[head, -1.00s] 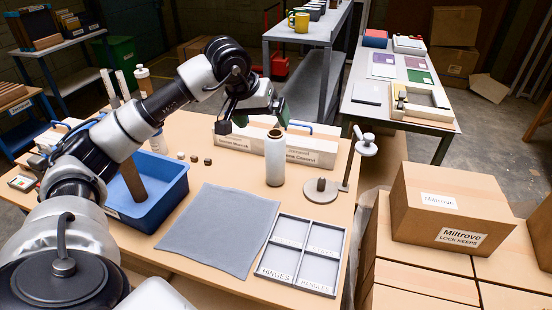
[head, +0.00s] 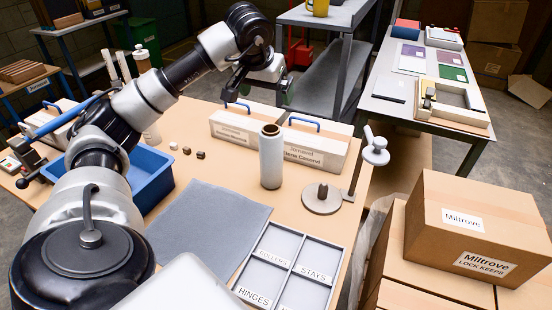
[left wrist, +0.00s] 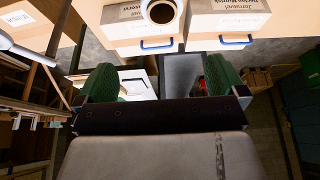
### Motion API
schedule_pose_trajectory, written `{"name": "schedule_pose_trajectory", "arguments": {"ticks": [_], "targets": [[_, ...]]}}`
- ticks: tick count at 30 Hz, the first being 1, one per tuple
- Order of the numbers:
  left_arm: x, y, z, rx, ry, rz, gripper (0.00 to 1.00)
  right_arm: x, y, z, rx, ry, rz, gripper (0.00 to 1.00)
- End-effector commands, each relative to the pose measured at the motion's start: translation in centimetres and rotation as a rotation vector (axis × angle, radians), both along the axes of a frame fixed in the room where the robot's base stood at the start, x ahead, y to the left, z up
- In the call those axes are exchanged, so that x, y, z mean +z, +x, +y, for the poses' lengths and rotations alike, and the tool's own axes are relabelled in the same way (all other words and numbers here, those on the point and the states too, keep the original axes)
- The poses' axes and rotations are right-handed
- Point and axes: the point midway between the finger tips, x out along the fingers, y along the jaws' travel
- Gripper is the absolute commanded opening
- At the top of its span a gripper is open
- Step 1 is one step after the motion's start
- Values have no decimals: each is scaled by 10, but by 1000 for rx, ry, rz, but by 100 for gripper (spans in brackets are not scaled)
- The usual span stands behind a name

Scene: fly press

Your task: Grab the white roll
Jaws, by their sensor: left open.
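The white roll (head: 271,162), a pale upright cylinder with a brown core, stands on the wooden workbench in the head view. Its open top end (left wrist: 162,12) shows at the upper edge of the left wrist view. My left gripper (head: 260,90) is open and empty, above and behind the roll in the head view, apart from it. In the left wrist view, its two green fingers (left wrist: 161,82) are spread wide with nothing between them. My right gripper is in neither view.
Two labelled boxes with blue handles (head: 318,150) stand close behind the roll. A round-based stand (head: 320,204) is to its right. A divided tray (head: 328,246), grey mat (head: 205,225) and blue bin (head: 150,185) are nearer.

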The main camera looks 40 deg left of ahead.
Motion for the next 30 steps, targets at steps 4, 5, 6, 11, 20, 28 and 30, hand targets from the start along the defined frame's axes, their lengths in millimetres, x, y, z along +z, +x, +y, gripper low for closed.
{"name": "schedule_pose_trajectory", "arguments": {"ticks": [4,5,6,11,20,28,30], "targets": [[-26,0,0,0,0,0,100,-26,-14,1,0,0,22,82],[-29,0,0,0,-1,0,100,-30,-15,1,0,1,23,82],[-34,0,0,0,-1,0,100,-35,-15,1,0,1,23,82],[-47,0,0,0,-1,0,100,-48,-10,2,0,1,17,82],[-83,14,4,-1,-2,5,100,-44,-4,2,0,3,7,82],[-104,21,8,0,-1,3,100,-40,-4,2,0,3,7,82],[-113,23,11,0,-2,5,100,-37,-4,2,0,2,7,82]]}}
